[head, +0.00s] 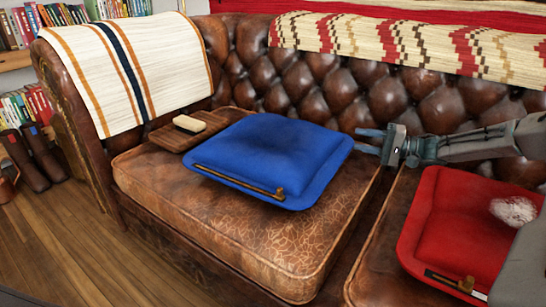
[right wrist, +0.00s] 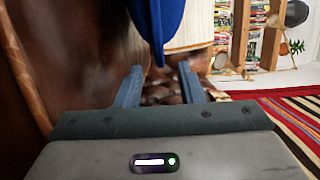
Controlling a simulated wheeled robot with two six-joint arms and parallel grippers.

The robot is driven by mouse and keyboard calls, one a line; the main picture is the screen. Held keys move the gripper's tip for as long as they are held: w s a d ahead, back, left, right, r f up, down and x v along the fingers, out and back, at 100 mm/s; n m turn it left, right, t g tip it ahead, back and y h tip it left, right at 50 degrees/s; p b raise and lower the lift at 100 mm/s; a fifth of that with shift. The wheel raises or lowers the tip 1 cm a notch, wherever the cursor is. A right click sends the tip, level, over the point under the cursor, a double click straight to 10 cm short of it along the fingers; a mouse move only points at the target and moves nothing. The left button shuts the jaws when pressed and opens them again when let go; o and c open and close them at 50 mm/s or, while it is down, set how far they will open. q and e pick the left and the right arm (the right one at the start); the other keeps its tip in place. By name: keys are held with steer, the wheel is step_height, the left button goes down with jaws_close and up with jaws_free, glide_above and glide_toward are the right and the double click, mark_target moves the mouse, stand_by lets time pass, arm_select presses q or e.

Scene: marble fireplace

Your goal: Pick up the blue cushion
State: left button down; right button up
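The blue cushion (head: 270,155) lies on the left seat of the brown leather sofa, with a brown strip and small knob along its front edge. My right gripper (head: 360,141) is at the cushion's right edge, with its fingers pointing left at it. In the right wrist view, the two fingers (right wrist: 160,70) stand apart, and the edge of the blue cushion (right wrist: 157,25) shows ahead between them. I cannot tell whether a finger touches it. My left gripper is not in view.
A red cushion (head: 460,230) with a whitish fuzzy thing (head: 513,210) lies on the right seat. A wooden board (head: 185,138) with a pale-topped brush (head: 189,124) lies behind the blue cushion. The tufted sofa back (head: 330,95) rises behind. The front left seat (head: 230,215) is clear.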

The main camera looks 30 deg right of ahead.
mark_target(341, 135)
steer(key=b+x, duration=0.1)
steer(key=x, duration=0.1)
steer(key=b+x, duration=0.3)
steer(key=x, duration=0.1)
steer(key=shift+f+b, duration=0.25)
steer(key=shift+b, duration=0.05)
steer(key=shift+w+a+r, duration=0.15)
steer(key=shift+w+a, duration=0.1)
steer(key=shift+w, duration=0.05)
steer(key=shift+r, duration=0.1)
steer(key=shift+c, duration=0.2)
jaws_close()
